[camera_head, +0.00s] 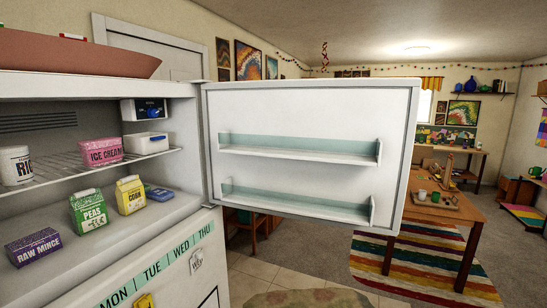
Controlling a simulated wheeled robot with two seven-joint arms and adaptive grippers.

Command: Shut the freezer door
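The freezer door (300,115) stands wide open in the middle of the view, its inner side with two empty shelves facing me. It is hinged at the right edge of the freezer compartment (90,90) on the left. Inside are an ice cream carton (101,151), a peas carton (89,212), a corn carton (130,195), a raw mince box (34,247) and a white tub (146,143). Neither of my grippers is in view.
A lower door with a weekday strip (153,272) is below the freezer. A wooden table (465,214) with small items stands at the right over a striped rug (425,265). Tiled floor (245,285) shows below the open door. A reddish-brown bowl-like object (75,55) sits on top of the fridge.

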